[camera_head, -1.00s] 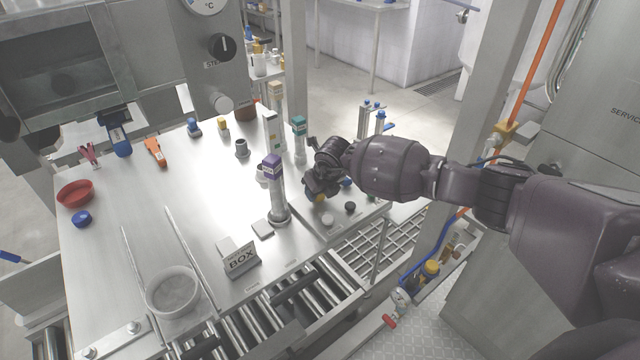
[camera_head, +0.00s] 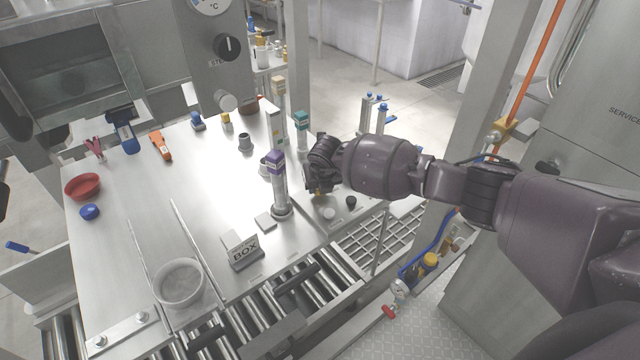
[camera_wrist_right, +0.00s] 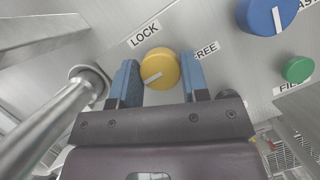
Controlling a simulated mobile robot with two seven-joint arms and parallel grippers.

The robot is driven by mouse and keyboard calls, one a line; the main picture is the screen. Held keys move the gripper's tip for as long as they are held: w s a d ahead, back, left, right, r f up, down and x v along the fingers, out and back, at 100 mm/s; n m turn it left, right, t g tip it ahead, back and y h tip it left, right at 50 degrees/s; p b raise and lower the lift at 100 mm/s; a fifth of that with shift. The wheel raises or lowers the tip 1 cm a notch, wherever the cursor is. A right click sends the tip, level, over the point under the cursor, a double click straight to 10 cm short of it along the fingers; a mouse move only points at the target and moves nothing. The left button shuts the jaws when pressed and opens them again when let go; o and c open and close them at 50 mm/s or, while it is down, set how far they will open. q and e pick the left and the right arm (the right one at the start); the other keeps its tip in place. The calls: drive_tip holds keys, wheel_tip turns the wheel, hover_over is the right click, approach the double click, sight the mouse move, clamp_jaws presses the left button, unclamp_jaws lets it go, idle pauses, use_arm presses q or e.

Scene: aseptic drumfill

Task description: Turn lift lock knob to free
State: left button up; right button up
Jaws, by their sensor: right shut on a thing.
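The yellow lift lock knob (camera_wrist_right: 160,69) sits on a metal panel in the right wrist view, between the printed labels LOCK (camera_wrist_right: 144,34) and FREE (camera_wrist_right: 205,50). Its white pointer line runs toward the left and slightly down in that view, not at the FREE label. My right gripper (camera_wrist_right: 158,78) has a blue finger on each side of the knob and is shut on it. In the head view my right gripper (camera_head: 317,188) is over the small panel at the table's right, and mostly hides the knob. My left gripper is not in view.
A blue knob (camera_wrist_right: 266,14) and a green button (camera_wrist_right: 298,69) are on the same panel, right of the yellow knob. A metal post (camera_wrist_right: 52,126) stands close left. In the head view, a purple-topped column (camera_head: 277,182) stands just left of my right gripper.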

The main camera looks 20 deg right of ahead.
drive_tip(key=o, duration=0.9)
drive_tip(key=v, duration=1)
drive_tip(key=shift+s+r, duration=0.15)
drive_tip(key=shift+r, duration=0.25)
